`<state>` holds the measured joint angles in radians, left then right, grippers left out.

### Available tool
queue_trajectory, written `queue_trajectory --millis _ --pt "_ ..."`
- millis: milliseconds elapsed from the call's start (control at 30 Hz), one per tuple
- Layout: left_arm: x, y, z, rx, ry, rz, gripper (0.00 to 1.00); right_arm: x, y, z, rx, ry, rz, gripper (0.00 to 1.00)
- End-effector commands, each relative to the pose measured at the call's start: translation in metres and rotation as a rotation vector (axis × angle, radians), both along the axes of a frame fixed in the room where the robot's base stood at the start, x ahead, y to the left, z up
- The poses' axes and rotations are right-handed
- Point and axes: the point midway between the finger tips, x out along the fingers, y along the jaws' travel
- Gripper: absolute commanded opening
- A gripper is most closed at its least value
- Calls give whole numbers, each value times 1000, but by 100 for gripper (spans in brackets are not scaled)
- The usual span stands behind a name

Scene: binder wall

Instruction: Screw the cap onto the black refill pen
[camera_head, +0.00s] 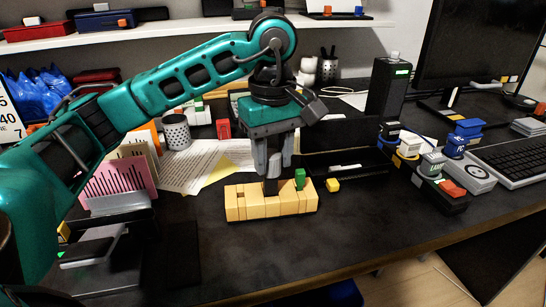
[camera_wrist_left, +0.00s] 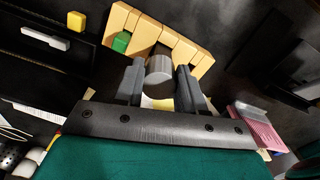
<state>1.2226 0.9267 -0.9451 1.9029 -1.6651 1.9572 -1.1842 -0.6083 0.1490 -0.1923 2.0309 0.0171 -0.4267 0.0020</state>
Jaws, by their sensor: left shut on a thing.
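My left gripper (camera_head: 273,166) points straight down over the tan block holder (camera_head: 245,206). Its two grey fingers are shut on a grey cylinder that looks like the cap (camera_wrist_left: 160,70). A dark upright piece that looks like the black refill pen (camera_head: 271,187) shows just under the fingers, at the holder. I cannot tell whether cap and pen touch. A green piece (camera_head: 300,178) stands upright in the holder to the right of the gripper; it also shows in the left wrist view (camera_wrist_left: 122,41). My right gripper is not in view.
A yellow cube (camera_head: 333,185) lies on the dark desk just right of the holder. Papers (camera_head: 190,165) and a mesh cup (camera_head: 176,132) lie behind left. Stamps (camera_head: 432,164) and a keyboard (camera_head: 508,158) are at right. The desk in front of the holder is clear.

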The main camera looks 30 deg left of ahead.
Motion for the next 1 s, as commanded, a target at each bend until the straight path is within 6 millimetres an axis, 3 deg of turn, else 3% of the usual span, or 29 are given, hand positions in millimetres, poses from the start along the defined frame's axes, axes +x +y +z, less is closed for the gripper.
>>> queue_trajectory --millis 33,367,700,900,933,1000 --pt "0 1 -3 3 -2 -26 0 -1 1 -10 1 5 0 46" --pt "0 1 -4 3 1 -52 0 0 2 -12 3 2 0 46" --pt "-2 2 -6 4 2 -243 0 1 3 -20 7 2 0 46" --pt "-2 2 -7 3 3 -257 0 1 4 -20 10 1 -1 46" --pt "-2 2 -7 3 3 -256 40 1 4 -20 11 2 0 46" --pt "-2 2 -7 3 2 -256 47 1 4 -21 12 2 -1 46"
